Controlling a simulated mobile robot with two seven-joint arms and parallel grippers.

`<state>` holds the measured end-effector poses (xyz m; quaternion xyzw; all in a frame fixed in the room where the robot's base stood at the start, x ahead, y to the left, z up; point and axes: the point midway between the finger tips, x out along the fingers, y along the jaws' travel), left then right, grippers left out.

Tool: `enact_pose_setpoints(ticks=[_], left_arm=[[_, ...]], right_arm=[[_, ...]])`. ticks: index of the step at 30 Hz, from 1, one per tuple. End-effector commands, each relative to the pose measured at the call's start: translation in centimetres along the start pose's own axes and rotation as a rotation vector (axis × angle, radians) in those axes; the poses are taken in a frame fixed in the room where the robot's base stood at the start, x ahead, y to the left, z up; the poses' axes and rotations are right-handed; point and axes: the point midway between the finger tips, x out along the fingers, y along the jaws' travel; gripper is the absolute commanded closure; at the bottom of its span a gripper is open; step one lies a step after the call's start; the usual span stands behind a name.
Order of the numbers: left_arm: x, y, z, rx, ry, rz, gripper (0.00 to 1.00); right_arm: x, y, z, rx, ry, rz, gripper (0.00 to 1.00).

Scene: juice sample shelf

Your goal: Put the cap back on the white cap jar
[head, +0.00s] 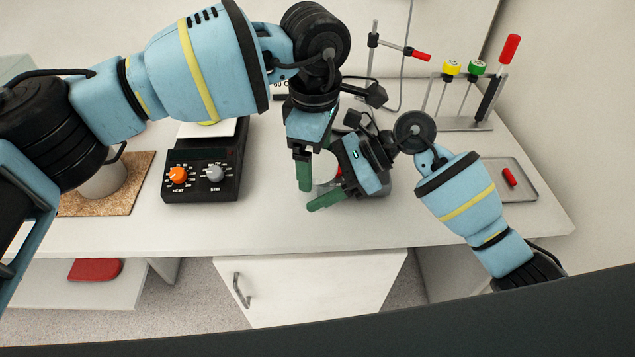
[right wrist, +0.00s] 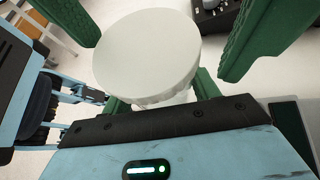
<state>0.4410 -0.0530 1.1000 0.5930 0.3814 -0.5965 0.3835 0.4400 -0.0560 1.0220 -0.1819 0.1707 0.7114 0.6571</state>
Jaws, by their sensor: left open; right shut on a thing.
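The white cap (right wrist: 147,55) is large in the right wrist view, flat side toward the camera. It sits over the white jar body (right wrist: 180,98), mostly hidden under it; I cannot tell whether it is fully seated. My right gripper (right wrist: 162,97) is shut on the jar, its green fingers on either side below the cap. My left gripper (head: 314,188) is open; its fingers also show wide apart around the cap in the right wrist view (right wrist: 160,40). In the head view the grippers hide most of the jar; a bit of white jar (head: 325,168) shows between them.
A black hotplate (head: 200,187) with orange and grey knobs stands left of the grippers. A cork mat (head: 135,190) lies further left. A rack (head: 462,123) with yellow, green and red-topped items stands back right. A grey tray (head: 522,185) holds a red piece. The front counter strip is clear.

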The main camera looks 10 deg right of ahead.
Motion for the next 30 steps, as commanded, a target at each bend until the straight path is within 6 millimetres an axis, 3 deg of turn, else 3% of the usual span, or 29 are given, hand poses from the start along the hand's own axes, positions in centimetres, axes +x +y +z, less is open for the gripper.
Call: enact_pose_setpoints(ticks=[7,18,30], left_arm=[[-0.6,0.0,0.0,-0.001,0.0,0.001,0.13],[-4.4,0.0,0.0,-0.001,0.001,0.001,0.13],[-4.6,0.0,0.0,-0.026,0.0,0.0,0.13]], right_arm=[[0.0,0.0,0.0,0.0,-0.001,-0.001,1.0],[0.0,0.0,0.0,0.0,-0.001,-0.001,1.0],[0.0,0.0,0.0,0.0,-0.001,-0.001,1.0]])
